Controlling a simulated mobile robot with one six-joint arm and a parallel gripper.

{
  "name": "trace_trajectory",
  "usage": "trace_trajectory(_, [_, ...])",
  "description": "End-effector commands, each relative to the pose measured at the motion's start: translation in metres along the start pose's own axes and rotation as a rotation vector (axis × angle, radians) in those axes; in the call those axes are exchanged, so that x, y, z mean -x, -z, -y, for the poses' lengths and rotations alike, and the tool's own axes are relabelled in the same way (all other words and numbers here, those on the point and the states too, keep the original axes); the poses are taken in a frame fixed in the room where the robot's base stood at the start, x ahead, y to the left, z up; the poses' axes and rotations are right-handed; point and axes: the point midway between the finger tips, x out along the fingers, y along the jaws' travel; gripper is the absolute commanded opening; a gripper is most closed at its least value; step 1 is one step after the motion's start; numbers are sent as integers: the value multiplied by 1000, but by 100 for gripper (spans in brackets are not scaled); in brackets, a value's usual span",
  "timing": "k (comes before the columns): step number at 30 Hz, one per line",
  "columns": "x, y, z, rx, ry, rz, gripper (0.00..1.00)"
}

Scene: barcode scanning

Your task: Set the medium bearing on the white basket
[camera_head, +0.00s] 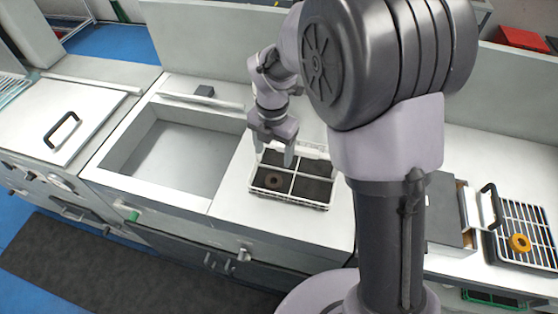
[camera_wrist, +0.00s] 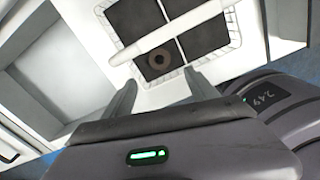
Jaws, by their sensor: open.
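The white basket (camera_head: 290,202) stands on the counter in the head view, split by white dividers into dark-floored compartments. It also shows in the wrist view (camera_wrist: 155,40). A dark brown ring-shaped bearing (camera_head: 272,181) lies flat in its front left compartment; the wrist view shows the same bearing (camera_wrist: 158,61) just beyond my fingertips. My gripper (camera_head: 273,158) points down above the basket, its fingers apart with nothing between them. It also shows in the wrist view (camera_wrist: 161,78). I cannot tell from size alone whether the brown bearing is the medium one.
A grey box-like device (camera_head: 447,222) stands beside the rack. An open sink (camera_head: 180,155) lies left of the basket. The counter between sink and basket is clear.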

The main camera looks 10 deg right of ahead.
Motion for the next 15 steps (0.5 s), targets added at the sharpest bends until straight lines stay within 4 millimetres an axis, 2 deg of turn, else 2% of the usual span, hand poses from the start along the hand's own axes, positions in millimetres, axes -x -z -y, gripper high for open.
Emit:
trace_trajectory(2, [29, 3, 10, -193, -41, 16, 68])
trace_trajectory(4, [68, 13, 30, -522, -107, 24, 68])
trace_trajectory(6, [106, 29, 56, -924, -189, 7, 68])
trace_trajectory(8, [131, 46, 79, -1271, -262, -32, 68])
trace_trajectory(9, [145, 58, 94, -1497, -310, -71, 68])
trace_trajectory(12, [166, 89, 128, -2020, -417, -206, 68])
trace_trajectory(15, [173, 114, 151, -2419, -485, -366, 68])
